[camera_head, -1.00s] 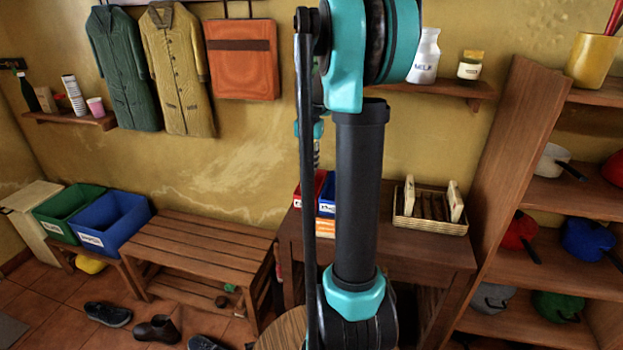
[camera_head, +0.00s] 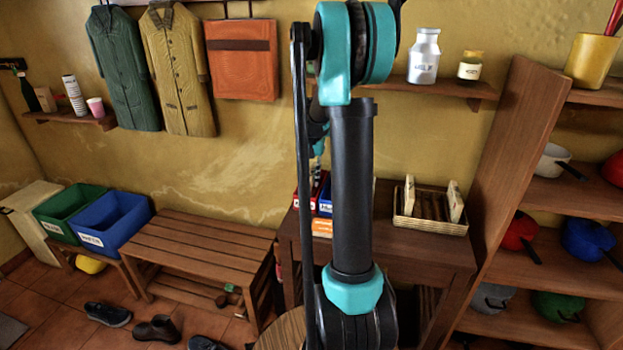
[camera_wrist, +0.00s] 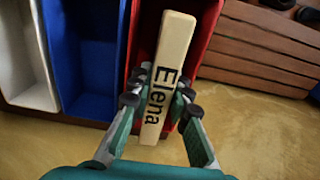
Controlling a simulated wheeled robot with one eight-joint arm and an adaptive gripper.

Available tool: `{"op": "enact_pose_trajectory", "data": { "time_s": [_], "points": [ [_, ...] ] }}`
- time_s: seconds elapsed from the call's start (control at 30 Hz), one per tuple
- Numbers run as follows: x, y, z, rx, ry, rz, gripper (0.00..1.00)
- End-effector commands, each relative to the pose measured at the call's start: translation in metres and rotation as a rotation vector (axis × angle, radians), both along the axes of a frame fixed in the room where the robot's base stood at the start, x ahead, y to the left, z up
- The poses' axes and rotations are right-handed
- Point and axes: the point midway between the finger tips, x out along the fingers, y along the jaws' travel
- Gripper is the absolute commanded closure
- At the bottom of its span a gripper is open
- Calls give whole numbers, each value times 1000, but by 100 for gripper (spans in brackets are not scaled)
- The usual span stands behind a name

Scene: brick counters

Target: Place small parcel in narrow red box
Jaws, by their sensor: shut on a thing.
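The small parcel is a cream bar marked "Elena" (camera_wrist: 176,38) in the wrist view. My gripper (camera_wrist: 159,100) is shut on its near part, one finger on each side. The parcel's far end is over the opening of the narrow red box (camera_wrist: 204,38); how deep it reaches, I cannot tell. In the head view, the red box (camera_head: 300,196) shows partly beside my arm on the wooden table. My gripper (camera_head: 318,172) is just above it there, mostly hidden by the arm, and the parcel cannot be made out.
A blue box (camera_wrist: 84,112) and a white box (camera_wrist: 30,98) stand left of the red one in the wrist view. A wicker basket (camera_head: 430,225) with upright pieces stands on the table's right. An orange item (camera_head: 322,228) lies in front of the boxes. A slatted bench (camera_head: 195,245) is to the left.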

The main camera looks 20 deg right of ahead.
Motion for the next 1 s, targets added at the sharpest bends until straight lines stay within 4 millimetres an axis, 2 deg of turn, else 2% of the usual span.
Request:
{"op": "enact_pose_trajectory", "data": {
  "time_s": [0.17,0.2,0.23,0.63,0.77,1.0],
  "points": [
    [0,0,-4,0,0,0,100],
    [0,0,-3,0,0,0,77],
    [0,0,-3,0,0,0,73],
    [0,0,3,0,0,0,73],
    [0,0,21,0,0,0,73],
    [0,0,71,0,0,0,73]
  ]
}}
